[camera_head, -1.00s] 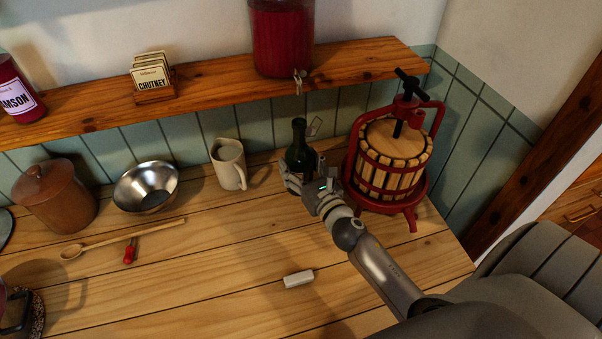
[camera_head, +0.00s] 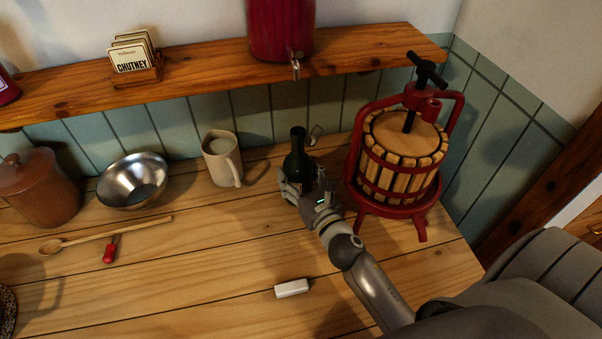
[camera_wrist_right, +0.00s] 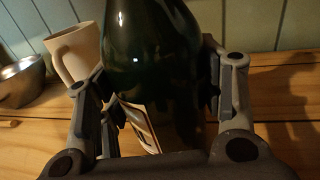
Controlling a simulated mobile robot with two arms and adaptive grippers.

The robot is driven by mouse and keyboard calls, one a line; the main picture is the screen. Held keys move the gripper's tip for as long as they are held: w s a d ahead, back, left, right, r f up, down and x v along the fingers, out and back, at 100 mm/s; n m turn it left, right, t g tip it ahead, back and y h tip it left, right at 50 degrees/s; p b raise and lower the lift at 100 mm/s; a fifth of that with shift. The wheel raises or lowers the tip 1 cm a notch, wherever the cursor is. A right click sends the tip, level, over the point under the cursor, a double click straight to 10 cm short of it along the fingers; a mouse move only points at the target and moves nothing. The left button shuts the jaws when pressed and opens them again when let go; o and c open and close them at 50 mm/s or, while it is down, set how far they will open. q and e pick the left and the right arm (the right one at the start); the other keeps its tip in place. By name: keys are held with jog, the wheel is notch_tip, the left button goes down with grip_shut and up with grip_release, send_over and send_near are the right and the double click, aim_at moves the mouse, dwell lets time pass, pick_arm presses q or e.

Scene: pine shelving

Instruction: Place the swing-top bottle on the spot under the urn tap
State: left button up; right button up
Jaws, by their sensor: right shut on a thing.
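The dark green swing-top bottle (camera_head: 297,160) stands upright near the back of the wooden counter, its wire stopper hanging open at the neck's right. My right gripper (camera_head: 303,189) is shut on the bottle's body; in the right wrist view the bottle (camera_wrist_right: 152,50) sits between both fingers. The red urn (camera_head: 280,28) stands on the shelf above, and its tap (camera_head: 296,66) hangs over the shelf's front edge, above and behind the bottle in the picture. The spot under the tap cannot be made out. My left gripper is not in view.
A beige jug (camera_head: 222,160) stands left of the bottle, a red fruit press (camera_head: 400,160) close to its right. A metal bowl (camera_head: 133,181), wooden spoon (camera_head: 110,236) and lidded brown crock (camera_head: 40,190) are further left. A white block (camera_head: 292,288) lies in front. The shelf (camera_head: 200,80) overhangs behind.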

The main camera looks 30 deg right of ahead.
jog(key=shift+s+a+r, duration=0.2)
jog(key=shift+a, duration=0.05)
jog(key=shift+f, duration=0.1)
jog(key=o, duration=1.6)
jog(key=shift+f, duration=0.15)
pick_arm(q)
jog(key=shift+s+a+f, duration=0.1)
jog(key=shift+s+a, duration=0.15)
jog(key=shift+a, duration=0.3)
pick_arm(e)
jog(key=shift+r, duration=0.2)
jog(key=shift+s+f, duration=0.15)
jog(key=shift+s, duration=0.1)
jog(key=s+b, duration=0.1)
jog(key=s, duration=0.4)
jog(key=shift+s+a+b, duration=0.15)
jog(key=shift+s+b, duration=0.25)
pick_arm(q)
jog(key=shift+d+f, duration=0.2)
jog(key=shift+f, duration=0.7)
pick_arm(e)
jog(key=shift+s, duration=0.6)
